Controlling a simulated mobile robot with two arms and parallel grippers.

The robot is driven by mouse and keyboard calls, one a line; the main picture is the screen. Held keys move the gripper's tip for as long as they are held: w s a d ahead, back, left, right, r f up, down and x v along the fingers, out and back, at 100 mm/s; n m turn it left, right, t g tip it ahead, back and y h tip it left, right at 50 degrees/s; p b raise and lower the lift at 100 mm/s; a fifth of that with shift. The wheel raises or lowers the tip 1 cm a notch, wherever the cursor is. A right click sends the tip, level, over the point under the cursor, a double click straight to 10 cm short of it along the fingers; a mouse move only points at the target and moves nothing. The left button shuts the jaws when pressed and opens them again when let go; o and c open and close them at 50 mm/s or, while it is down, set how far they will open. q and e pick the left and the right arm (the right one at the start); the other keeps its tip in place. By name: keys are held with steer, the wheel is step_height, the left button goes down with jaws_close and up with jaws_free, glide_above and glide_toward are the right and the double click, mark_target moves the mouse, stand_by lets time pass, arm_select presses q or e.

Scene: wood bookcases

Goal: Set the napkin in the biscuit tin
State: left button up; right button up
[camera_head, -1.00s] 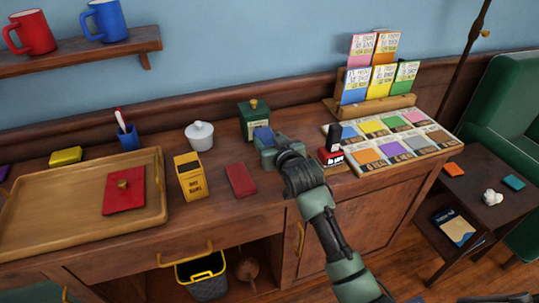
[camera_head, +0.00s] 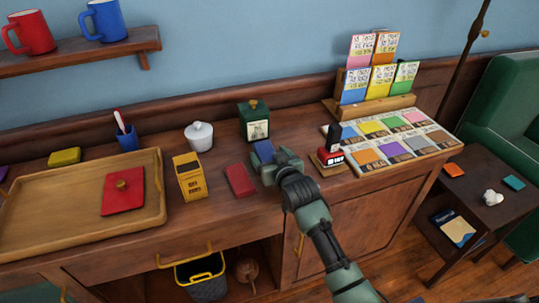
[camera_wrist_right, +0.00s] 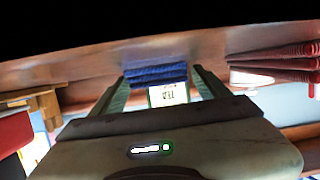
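My right gripper (camera_head: 268,158) is shut on a folded blue cloth, the napkin (camera_head: 264,150), over the cabinet top. In the right wrist view the napkin's blue layers (camera_wrist_right: 157,74) sit between both fingers. No tin can be read as the biscuit tin. My left gripper is not in view.
A folded red piece (camera_head: 240,180) and a yellow box (camera_head: 190,178) stand left of my gripper. A stamp (camera_head: 332,151) and a card rack (camera_head: 374,108) are at right. A white lidded pot (camera_head: 199,136) stands behind. The wooden tray (camera_head: 60,222) has bare room.

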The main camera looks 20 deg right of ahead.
steer(key=shift+r, duration=0.1)
steer(key=shift+s+r, duration=0.15)
steer(key=shift+s, duration=0.05)
steer(key=v, duration=1)
steer(key=shift+s+r, duration=0.1)
steer(key=shift+s, duration=0.15)
steer(key=shift+o, duration=0.4)
steer(key=shift+s+r+p, duration=0.15)
steer(key=shift+s+p, duration=0.2)
steer(key=p, duration=0.3)
steer(key=w+p, duration=0.1)
steer(key=p, duration=0.1)
steer(key=shift+w+d+r+g+p, duration=0.15)
steer(key=shift+d+r+g+p, duration=0.15)
steer(key=shift+g+p, duration=0.1)
steer(key=w+f+p, duration=0.1)
steer(key=w+f, duration=0.1)
steer(key=shift+w+a+f, duration=0.1)
steer(key=shift+w+f, duration=0.15)
steer(key=shift+w, duration=0.05)
steer(key=x, duration=0.5)
steer(key=shift+w+a+f+p, duration=0.1)
steer(key=shift+w+a+p, duration=0.15)
steer(key=shift+p, duration=0.05)
steer(key=c, duration=1.6)
